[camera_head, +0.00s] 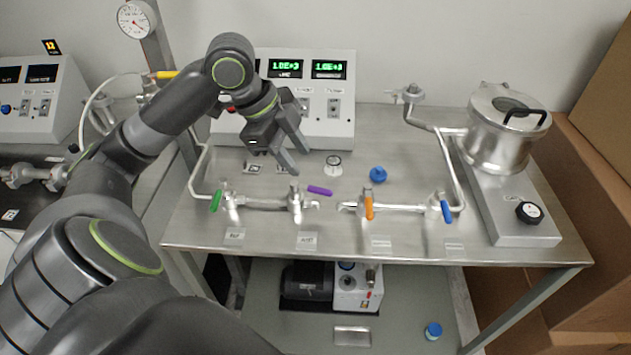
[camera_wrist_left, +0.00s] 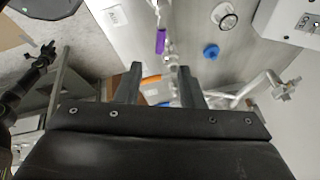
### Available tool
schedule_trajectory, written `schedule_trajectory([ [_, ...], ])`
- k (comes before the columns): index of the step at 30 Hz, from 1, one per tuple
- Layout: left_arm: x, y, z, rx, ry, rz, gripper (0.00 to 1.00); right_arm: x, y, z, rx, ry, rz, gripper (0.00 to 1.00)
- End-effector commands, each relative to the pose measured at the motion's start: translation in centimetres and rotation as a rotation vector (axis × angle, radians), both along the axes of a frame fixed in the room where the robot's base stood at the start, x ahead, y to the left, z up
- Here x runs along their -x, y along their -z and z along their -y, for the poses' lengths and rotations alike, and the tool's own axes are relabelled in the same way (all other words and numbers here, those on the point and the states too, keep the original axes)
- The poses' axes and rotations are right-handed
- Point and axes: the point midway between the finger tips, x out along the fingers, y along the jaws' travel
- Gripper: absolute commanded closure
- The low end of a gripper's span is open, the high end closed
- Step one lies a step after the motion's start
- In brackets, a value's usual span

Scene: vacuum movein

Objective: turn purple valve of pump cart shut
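The purple valve handle (camera_head: 320,190) lies on the pump cart (camera_head: 400,240)'s top pipe line, right of its silver valve body (camera_head: 295,196). It points right, roughly along the pipe, slightly slanted. In the left wrist view the purple handle (camera_wrist_left: 160,41) is beyond the fingertips, near the top. My left gripper (camera_head: 294,158) is open and empty, above and behind the purple handle, apart from it. In the left wrist view its two fingers (camera_wrist_left: 158,82) are spread, with the orange handle showing between them. A dark jointed shape at that view's left edge may be my right arm; its gripper state is unclear.
Green (camera_head: 216,201), orange (camera_head: 369,208) and blue (camera_head: 446,211) handles sit on the same line. A blue knob (camera_head: 378,174) and a round gauge (camera_head: 333,163) stand behind. A display box (camera_head: 320,100) is at the back, a metal chamber (camera_head: 500,130) at right.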

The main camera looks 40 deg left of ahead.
Motion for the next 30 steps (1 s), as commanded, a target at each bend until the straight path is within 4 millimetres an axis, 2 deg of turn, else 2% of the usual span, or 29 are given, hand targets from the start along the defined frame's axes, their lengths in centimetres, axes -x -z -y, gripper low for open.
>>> schedule_trajectory([
  [12, -1.5, 5.2, 1.9, 0.005, 0.000, -0.002, 0.65, -0.2, 0.5, -0.8, -0.010, 0.003, 0.003, 0.64],
  [18, -2.2, 7.1, 2.5, 0.004, -0.001, -0.001, 0.65, -0.2, 0.7, -0.8, -0.010, 0.003, 0.004, 0.64],
  [24, -2.5, 8.0, 2.8, 0.002, -0.001, -0.001, 0.65, -0.2, 0.7, -0.6, -0.007, 0.002, 0.004, 0.64],
  [30, -2.5, 8.1, 2.8, 0.000, -0.001, 0.000, 0.65, -0.2, 0.7, -0.3, -0.003, 0.000, 0.003, 0.64],
])
